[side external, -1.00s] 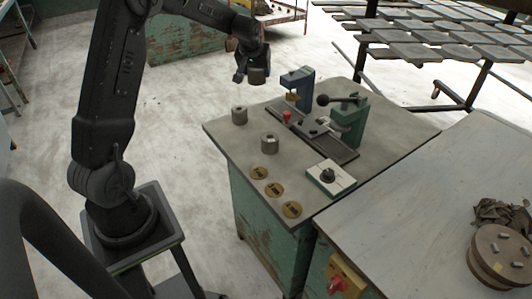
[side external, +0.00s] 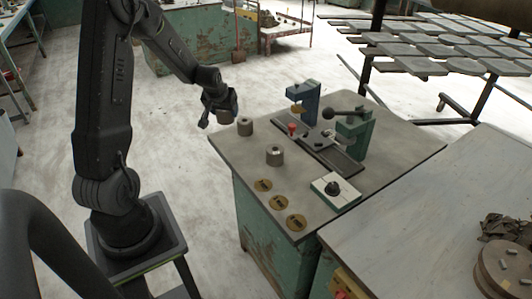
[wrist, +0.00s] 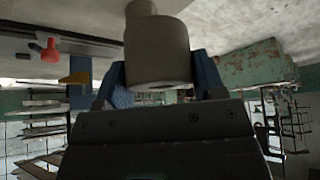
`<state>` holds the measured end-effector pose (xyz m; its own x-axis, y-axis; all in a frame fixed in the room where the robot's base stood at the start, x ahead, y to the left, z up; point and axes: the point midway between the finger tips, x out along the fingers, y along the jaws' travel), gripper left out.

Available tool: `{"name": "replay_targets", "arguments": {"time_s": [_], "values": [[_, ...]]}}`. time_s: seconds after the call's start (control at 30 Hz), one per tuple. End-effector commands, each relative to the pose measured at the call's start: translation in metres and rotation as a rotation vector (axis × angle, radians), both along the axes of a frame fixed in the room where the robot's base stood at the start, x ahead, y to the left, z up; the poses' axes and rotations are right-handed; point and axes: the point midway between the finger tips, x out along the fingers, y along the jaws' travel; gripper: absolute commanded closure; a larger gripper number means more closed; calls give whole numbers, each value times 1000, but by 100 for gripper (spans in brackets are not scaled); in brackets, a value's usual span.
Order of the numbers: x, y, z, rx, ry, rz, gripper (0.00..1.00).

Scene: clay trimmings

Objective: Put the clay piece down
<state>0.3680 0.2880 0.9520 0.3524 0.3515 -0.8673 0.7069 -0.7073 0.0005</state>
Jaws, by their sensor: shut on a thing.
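My gripper (side external: 219,108) is shut on a grey-brown cylindrical clay piece (side external: 225,116). In the wrist view the clay piece (wrist: 157,55) sits between the two blue fingers (wrist: 163,83). In the side view it hangs near the table's far left edge, clear of the tabletop. The exact gap to the table cannot be told. Two similar grey cylinders stand upright on the table (side external: 232,152): one (side external: 245,127) close to the right of my gripper, the other (side external: 275,156) nearer the camera.
A blue press-like stand (side external: 305,103), a green lever device (side external: 354,135), a dark rail with a red knob (side external: 292,128) and a white-green block with a black knob (side external: 334,188) occupy the table's middle and right. Bare tabletop lies between the cylinders and discs.

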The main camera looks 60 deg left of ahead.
Motion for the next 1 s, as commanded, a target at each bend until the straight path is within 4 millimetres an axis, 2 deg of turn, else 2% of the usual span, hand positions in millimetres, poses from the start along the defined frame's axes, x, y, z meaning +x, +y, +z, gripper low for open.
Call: {"name": "replay_targets", "arguments": {"time_s": [0.6,0.77,1.0], "values": [[86,-55,-60,1,0,-5,73],[93,-59,-67,2,-1,-2,73],[93,-59,-99,2,0,-3,73]]}}
